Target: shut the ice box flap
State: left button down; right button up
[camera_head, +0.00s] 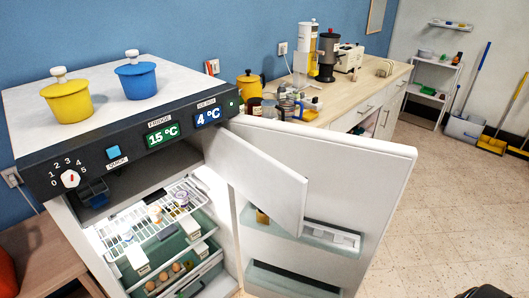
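The ice box flap (262,178) is a white panel at the top of the fridge interior, below the "4 °C" display. It stands open, swung outward, and its free end overlaps the inside of the fridge door in the picture. The fridge door (345,165) is wide open to the right. No fingers of my left or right gripper show. A dark rounded shape at the bottom right edge may be part of my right arm.
The fridge holds a white wire shelf (130,221) with small items, and drawers with eggs (163,277) below. Yellow (68,101) and blue (137,79) pots stand on top. A wooden-topped counter (366,84) stands behind the door.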

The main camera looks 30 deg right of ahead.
aim_at(279, 191)
jog(key=l+u, duration=0.15)
jog(key=l, duration=0.3)
jog(key=k+l+u, duration=0.15)
jog(key=l, duration=0.25)
jog(key=l+u, duration=0.1)
jog(key=l, duration=0.35)
jog(key=k+l+u, duration=0.15)
jog(key=l, duration=0.25)
jog(key=k+l+u, duration=0.15)
jog(key=l, duration=0.3)
jog(key=k+l+u, duration=0.15)
jog(key=l, duration=0.25)
jog(key=k+l+u, duration=0.15)
jog(key=l, duration=1.25)
